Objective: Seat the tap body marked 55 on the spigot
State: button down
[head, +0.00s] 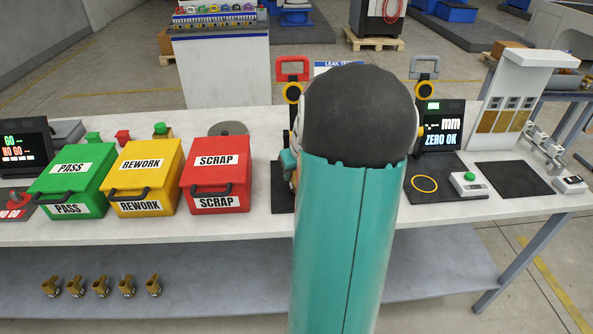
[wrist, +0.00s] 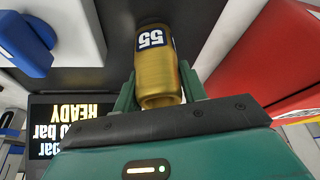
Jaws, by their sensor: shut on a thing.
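The brass tap body marked 55 (wrist: 152,62) is between the two fingers of my gripper (wrist: 158,88) in the wrist view, its label upside down. My gripper is shut on it. The tap's open round end faces my palm, and its far end is at a dark surface at the top of the picture. I cannot tell whether it touches anything there. I cannot make out the spigot in either view. In the head view my teal arm hides the gripper, the held tap and most of the leak test station behind it.
Green PASS (head: 72,180), yellow REWORK (head: 138,176) and red SCRAP (head: 216,173) bins stand on the bench left of my arm. A ZERO OK display (head: 440,125) stands right. Several brass taps (head: 101,287) sit on the lower shelf. The wrist view shows a READY display (wrist: 70,128).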

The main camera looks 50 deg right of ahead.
jog(key=shift+f, duration=0.55)
dwell(0.4)
jog(key=shift+c, duration=0.9)
grip_release()
notch_tip(320, 180, up, 7)
dwell(0.6)
dwell(0.4)
